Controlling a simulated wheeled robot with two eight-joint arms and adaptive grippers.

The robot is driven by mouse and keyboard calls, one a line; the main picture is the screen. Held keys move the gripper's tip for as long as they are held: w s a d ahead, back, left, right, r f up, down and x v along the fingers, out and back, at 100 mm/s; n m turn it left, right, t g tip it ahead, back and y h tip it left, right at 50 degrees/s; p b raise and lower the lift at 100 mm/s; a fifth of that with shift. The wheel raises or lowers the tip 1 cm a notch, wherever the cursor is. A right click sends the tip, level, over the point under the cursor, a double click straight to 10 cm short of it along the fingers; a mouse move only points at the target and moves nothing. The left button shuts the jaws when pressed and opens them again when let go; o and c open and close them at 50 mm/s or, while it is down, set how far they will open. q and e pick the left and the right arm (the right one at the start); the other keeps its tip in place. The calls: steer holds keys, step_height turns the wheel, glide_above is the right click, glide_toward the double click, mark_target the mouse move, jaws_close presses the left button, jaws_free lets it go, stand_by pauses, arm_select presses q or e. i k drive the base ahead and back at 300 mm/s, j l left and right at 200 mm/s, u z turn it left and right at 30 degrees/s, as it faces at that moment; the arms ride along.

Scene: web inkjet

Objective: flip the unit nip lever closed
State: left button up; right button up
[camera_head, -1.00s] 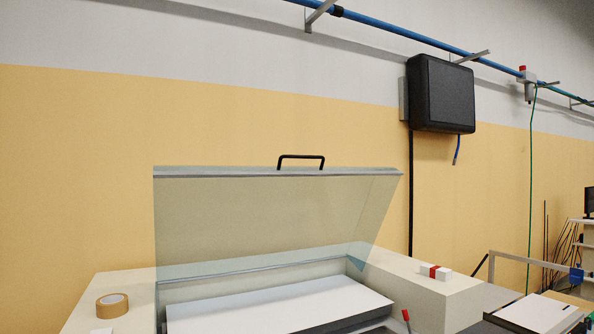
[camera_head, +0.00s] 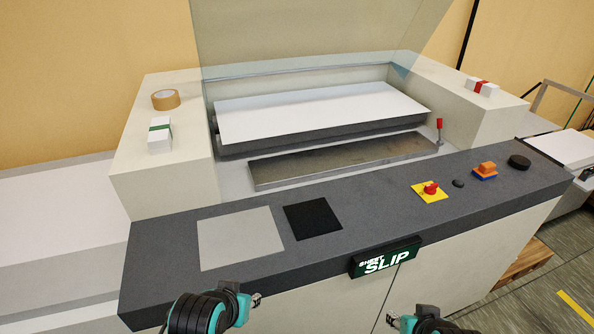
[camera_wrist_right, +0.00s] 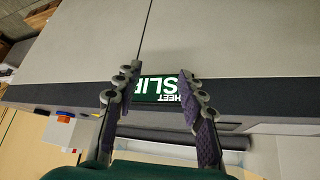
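The nip lever (camera_head: 439,130) has a red grip and stands roughly upright at the right end of the metal tray, inside the open machine bay. My right gripper (camera_head: 394,320) is low in front of the machine's front panel, well apart from the lever. In the right wrist view my right gripper (camera_wrist_right: 157,84) has its fingers spread with nothing between them; the green SLIP sign (camera_wrist_right: 157,90) shows beyond them. My left gripper (camera_head: 255,299) is at the front edge below the grey pad, also away from the lever; its finger opening is too small to judge.
The transparent cover (camera_head: 310,35) is raised. The dark front ledge (camera_head: 350,200) carries a red knob on a yellow plate (camera_head: 430,190), an orange switch (camera_head: 485,170) and a black knob (camera_head: 519,161). A tape roll (camera_head: 165,99) and banded white stacks sit on the side blocks.

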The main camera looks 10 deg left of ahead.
mark_target(439, 121)
steer(key=i+l+u, duration=0.2)
steer(key=l+u, duration=0.25)
steer(key=l, duration=0.55)
steer(key=l+u, duration=0.45)
steer(key=l, duration=0.55)
steer(key=i+l, duration=0.1)
steer(key=l, duration=0.2)
steer(key=i+l, duration=0.1)
steer(key=l, duration=0.2)
steer(key=i+l+u, duration=0.1)
steer(key=l, duration=0.2)
